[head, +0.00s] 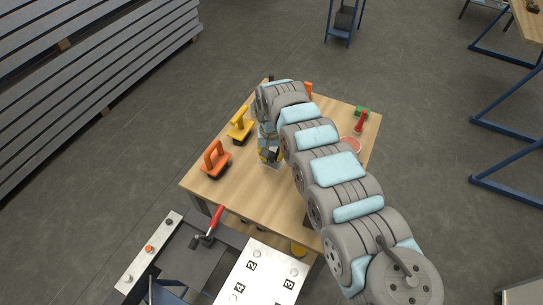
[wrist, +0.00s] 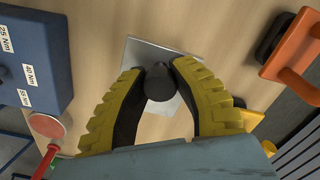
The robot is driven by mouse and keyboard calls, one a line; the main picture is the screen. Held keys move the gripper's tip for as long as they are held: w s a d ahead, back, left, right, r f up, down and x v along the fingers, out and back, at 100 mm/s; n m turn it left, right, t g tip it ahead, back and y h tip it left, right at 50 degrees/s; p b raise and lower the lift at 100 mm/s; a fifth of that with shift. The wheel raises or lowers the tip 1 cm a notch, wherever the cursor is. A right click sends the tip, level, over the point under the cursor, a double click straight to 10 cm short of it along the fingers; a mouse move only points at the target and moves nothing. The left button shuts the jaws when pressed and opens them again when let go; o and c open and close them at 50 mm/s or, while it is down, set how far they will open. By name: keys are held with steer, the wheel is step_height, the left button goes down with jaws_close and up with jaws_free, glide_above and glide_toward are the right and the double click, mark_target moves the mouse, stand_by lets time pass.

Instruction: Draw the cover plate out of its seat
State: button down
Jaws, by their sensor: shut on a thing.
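The cover plate (wrist: 143,55) is a thin light grey square with a dark round knob (wrist: 159,88) on it. In the wrist view my gripper (wrist: 160,74) has its yellow ribbed fingers closed on the two sides of that knob. The plate shows below the fingers with wooden tabletop around it. In the head view my gripper (head: 268,153) is over the wooden table, and a pale edge of the plate (head: 271,167) shows just under it. I cannot tell whether the plate touches the tabletop. The near part of the plate is hidden by the knob and fingers.
The wooden table (head: 225,183) also holds an orange-handled tool (head: 214,160), a yellow-handled tool (head: 240,125) and a red-handled item (head: 360,122). A blue box (wrist: 35,60) is left in the wrist view. A white numbered panel (head: 262,275) and a red-handled clamp (head: 215,218) are in front.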

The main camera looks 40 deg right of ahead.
steer(key=shift+r+p, duration=2.2)
steer(key=shift+r, duration=0.1)
